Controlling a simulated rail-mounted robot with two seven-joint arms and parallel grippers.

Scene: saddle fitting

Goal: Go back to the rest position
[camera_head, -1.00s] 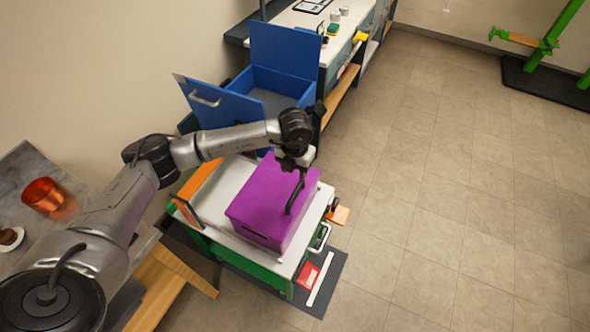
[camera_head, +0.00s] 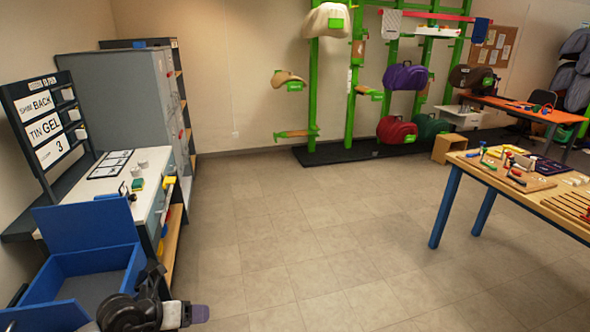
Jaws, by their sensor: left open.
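The wrist end of my left arm, with the left gripper (camera_head: 188,314), shows at the bottom left edge, beside the open blue box (camera_head: 85,242). Its fingers are hard to make out, and I see nothing held in it. The rest of the left arm is out of view below. My right gripper is not in view. The purple box and its white-topped cart are not in view now.
A counter (camera_head: 108,184) with a sign board (camera_head: 42,122) and a grey cabinet (camera_head: 115,95) stand at left. Green racks (camera_head: 350,80) with saddles stand at the back. A wooden table (camera_head: 470,166) stands at right. The middle floor (camera_head: 300,240) is clear.

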